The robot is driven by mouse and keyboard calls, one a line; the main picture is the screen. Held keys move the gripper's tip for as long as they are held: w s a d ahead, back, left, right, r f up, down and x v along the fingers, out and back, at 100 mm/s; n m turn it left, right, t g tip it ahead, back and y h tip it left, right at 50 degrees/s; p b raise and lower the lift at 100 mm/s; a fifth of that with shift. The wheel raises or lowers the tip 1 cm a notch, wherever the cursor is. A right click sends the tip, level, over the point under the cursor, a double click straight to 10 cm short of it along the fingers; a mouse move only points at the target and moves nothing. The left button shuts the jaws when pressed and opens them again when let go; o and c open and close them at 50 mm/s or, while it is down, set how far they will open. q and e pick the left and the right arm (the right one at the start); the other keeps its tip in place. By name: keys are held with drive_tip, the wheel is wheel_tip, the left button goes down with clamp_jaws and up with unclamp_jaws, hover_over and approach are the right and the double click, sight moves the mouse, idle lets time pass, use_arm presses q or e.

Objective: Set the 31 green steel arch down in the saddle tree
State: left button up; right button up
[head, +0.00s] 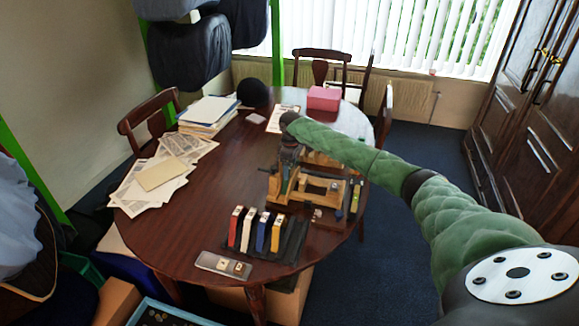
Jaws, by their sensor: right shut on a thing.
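My right arm reaches in from the right, and its gripper (287,168) points down over the left end of a tan wooden fixture on the round table. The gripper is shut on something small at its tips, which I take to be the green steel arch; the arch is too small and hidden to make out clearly. The tan wooden piece (322,184) beside the gripper looks like the saddle tree on its stand. I cannot tell whether the held piece touches it. My left gripper is not in view.
A dark rack (290,246) holds several coloured upright pieces in front of the fixture. A grey tray (222,264) lies at the table's front edge. Papers (158,175) lie at the left, with a pink box (323,98) at the back. The table's middle left (205,195) is clear.

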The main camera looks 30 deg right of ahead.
idle(0.5)
idle(0.3)
drive_tip(key=o, duration=1.1)
drive_tip(key=shift+c, duration=0.2)
drive_tip(key=shift+r+p, duration=0.15)
drive_tip(key=shift+p, duration=0.2)
drive_tip(key=shift+r+p, duration=1.95)
drive_tip(key=shift+r, duration=0.4)
drive_tip(key=shift+r, duration=0.1)
